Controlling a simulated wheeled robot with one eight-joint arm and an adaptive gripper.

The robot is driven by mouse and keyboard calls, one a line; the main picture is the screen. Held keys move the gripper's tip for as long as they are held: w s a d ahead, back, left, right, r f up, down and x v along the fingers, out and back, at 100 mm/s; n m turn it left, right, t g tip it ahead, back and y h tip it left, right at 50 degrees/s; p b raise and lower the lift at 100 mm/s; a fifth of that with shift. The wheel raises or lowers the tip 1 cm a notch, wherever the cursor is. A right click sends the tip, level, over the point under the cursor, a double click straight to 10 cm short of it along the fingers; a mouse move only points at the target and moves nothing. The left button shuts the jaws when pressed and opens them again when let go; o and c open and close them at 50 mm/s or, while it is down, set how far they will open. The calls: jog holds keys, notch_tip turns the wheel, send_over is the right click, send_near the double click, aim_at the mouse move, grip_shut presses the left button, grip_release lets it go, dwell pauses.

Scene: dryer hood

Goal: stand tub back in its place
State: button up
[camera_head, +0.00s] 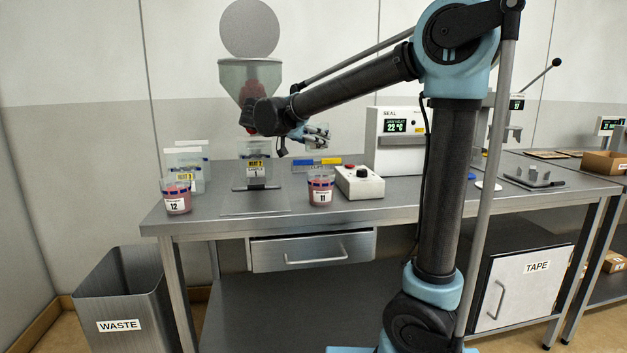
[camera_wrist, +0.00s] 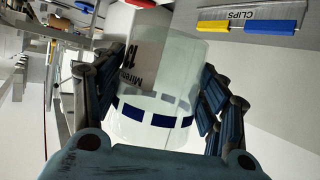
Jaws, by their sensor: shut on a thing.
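A clear tub with a band of blue dashes shows in the wrist view (camera_wrist: 155,100), between my gripper's fingers. The tub looks empty. Tub 12 (camera_head: 178,197) stands at the bench's left front with pink content. Tub 11 (camera_head: 320,191) stands near the middle front, also with pink content. The tub's place cannot be told from these views.
A hopper (camera_head: 250,75) with red content stands behind my arm. Clear holders (camera_head: 188,160) stand at the back left. A clips rack (camera_head: 316,161), a control box (camera_head: 359,183) and a seal machine (camera_head: 397,140) are to the right. A waste bin (camera_head: 120,300) stands on the floor.

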notch_tip(320, 180, down, 12)
jog(key=shift+r, duration=0.15)
jog(key=w, duration=0.2)
jog(key=w+a, duration=0.1)
jog(key=w, duration=0.1)
jog(key=shift+w, duration=0.1)
jog(key=shift+f, duration=0.6)
jog(key=shift+s, duration=0.2)
jog(key=o, duration=1.2)
jog(key=shift+f, duration=0.1)
jog(key=shift+o, duration=0.2)
